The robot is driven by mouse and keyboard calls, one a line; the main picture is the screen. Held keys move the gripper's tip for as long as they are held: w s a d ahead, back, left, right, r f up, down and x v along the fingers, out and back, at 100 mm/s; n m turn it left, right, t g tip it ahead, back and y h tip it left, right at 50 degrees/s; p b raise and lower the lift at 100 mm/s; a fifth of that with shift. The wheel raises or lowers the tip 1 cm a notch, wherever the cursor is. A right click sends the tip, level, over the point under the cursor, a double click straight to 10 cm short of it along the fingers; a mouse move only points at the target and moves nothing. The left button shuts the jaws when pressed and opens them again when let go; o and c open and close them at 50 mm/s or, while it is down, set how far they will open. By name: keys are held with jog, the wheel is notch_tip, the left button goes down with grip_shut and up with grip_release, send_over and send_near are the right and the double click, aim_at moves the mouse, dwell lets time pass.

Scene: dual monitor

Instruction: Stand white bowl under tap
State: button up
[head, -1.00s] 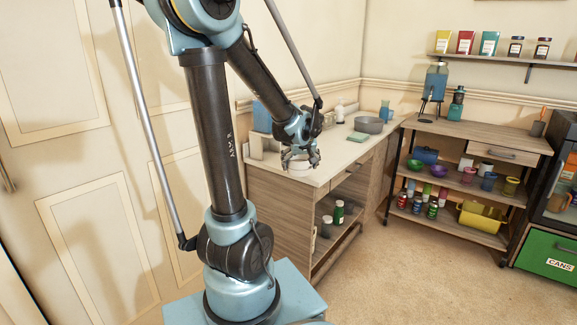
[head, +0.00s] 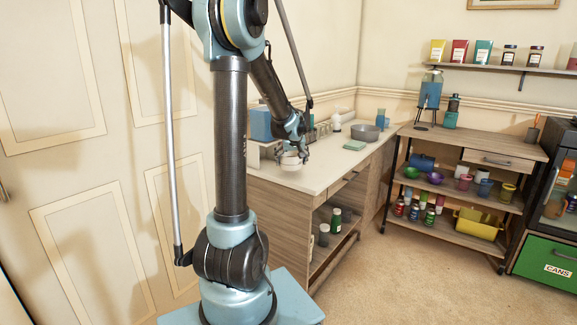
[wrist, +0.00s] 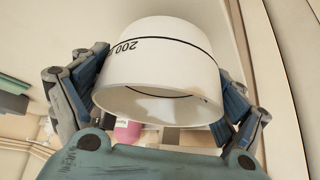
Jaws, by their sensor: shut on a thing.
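The white bowl (wrist: 160,65) fills the middle of the wrist view, with a dark line and "200" on its side. My gripper (wrist: 165,85) is shut on it, with a finger at each side. In the head view the bowl (head: 289,162) is just below my gripper (head: 292,150), over the near left part of the counter; a small gap under it is hard to judge. A blue-filled dispenser (head: 430,94) stands on a black stand on the wooden cart at the right. Its tap is too small to make out clearly.
The counter (head: 320,172) carries a grey basin (head: 365,132), a green cloth (head: 355,145) and a blue box (head: 261,122). A teal grinder-like item (head: 451,114) stands beside the dispenser. The cart top (head: 490,140) is mostly clear. Open floor lies between counter and cart.

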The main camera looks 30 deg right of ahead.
jog(key=w, duration=0.1)
jog(key=w+d, duration=0.1)
jog(key=w, duration=0.1)
jog(key=shift+w+d, duration=0.25)
jog(key=shift+w, duration=0.15)
jog(key=shift+w+d+f, duration=0.1)
jog(key=shift+w+f, duration=0.1)
jog(key=shift+f, duration=1.6)
jog(key=o, duration=0.9)
jog(key=v, duration=1.2)
